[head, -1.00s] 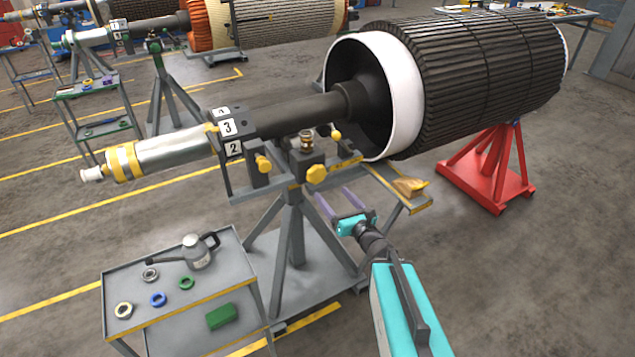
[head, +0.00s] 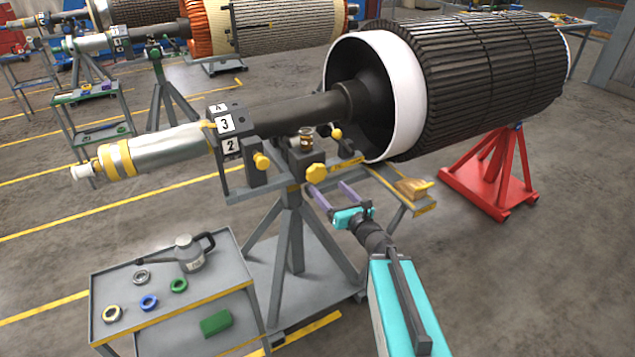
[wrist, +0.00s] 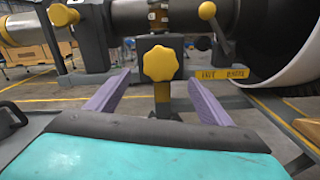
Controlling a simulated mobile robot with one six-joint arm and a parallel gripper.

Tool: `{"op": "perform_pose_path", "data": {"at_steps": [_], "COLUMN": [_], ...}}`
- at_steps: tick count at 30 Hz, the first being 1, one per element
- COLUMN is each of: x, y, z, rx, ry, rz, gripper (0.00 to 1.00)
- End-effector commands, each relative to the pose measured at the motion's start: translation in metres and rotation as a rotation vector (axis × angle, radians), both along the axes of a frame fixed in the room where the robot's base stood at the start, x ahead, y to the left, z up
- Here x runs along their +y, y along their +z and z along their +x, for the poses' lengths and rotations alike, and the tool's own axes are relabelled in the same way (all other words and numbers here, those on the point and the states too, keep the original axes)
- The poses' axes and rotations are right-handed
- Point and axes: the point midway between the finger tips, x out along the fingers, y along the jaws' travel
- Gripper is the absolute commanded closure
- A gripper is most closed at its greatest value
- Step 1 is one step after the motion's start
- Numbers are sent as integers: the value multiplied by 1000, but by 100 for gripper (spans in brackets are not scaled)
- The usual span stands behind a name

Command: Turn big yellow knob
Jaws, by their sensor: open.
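The big yellow knob (head: 316,172) is a lobed, star-shaped handle on the front of the grey rotor stand, below the shaft. In the wrist view the knob (wrist: 160,63) faces me, a little above the picture's middle. My gripper (head: 327,187) is open and empty, with its two purple fingers pointing at the stand just below and right of the knob. In the wrist view the fingers (wrist: 158,80) lie on either side of the knob's lower part. The knob seems to be beyond the fingertips and untouched.
A smaller yellow knob (head: 261,160) sits to the left, and a yellow ball-ended lever (wrist: 207,10) to the upper right. A tool cart (head: 225,268) stands at lower left.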

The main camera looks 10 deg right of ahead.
Motion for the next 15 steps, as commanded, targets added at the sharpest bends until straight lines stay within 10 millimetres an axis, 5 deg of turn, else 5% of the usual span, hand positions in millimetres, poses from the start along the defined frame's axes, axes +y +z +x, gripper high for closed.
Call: {"op": "perform_pose_path", "data": {"at_steps": [15], "x": [13], "y": [1], "z": [42], "rx": [-1], "ry": [0], "rz": [0], "gripper": [26]}}
